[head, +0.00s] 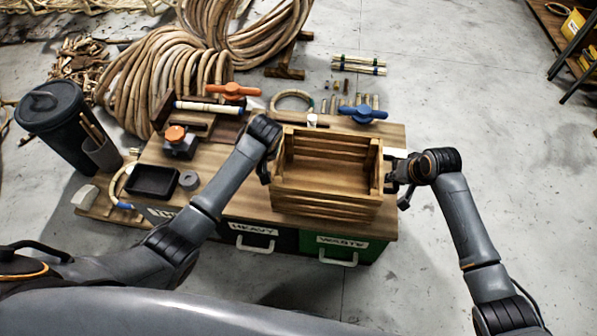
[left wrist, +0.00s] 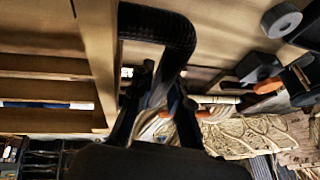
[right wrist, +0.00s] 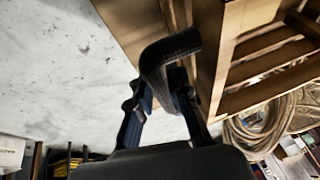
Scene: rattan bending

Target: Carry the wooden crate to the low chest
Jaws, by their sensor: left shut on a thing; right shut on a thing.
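The wooden crate (head: 327,206), slatted and empty, is level over the right front part of the low chest (head: 227,196), which has a wooden top and labelled drawers. I cannot tell whether the crate touches the top. My left gripper (head: 265,170) is shut on the dark handle (left wrist: 180,32) at the crate's left end. My right gripper (head: 393,175) is shut on the matching handle (right wrist: 168,48) at its right end. The fingers partly hide behind the handles in both wrist views.
A dark bin (head: 62,125) stands left. Rattan coils (head: 165,85) lie behind.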

